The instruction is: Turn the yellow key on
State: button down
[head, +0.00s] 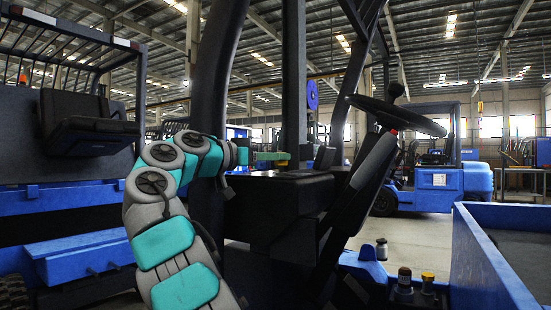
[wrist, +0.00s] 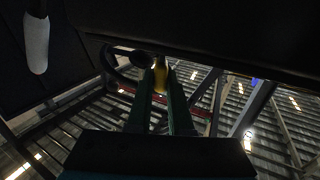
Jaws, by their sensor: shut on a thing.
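The yellow key (head: 282,163) is a small yellow shape at the dark dashboard in the middle of the head view. My gripper (head: 273,156) reaches it from the left, with green fingers pointing right. In the wrist view the yellow key (wrist: 160,72) lies between the tips of my two green fingers (wrist: 161,84), and my gripper is shut on it. The key's far end and its slot are hidden. I cannot tell how far the key is turned.
A black steering wheel (head: 396,115) on a slanted column stands right of the dashboard. A dark upright post (head: 293,75) rises behind my gripper. Small knobs (head: 427,277) stand low at the front. Blue vehicles (head: 427,190) stand behind, with bare floor between.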

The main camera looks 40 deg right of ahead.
jog(key=shift+r+m+g, duration=0.15)
jog(key=shift+m+g, duration=0.15)
jog(key=shift+w+f+g+p, duration=0.1)
jog(key=shift+f+g+p, duration=0.2)
jog(key=shift+g, duration=0.2)
jog(key=shift+f, duration=0.1)
jog(key=c, duration=0.8)
grip_release()
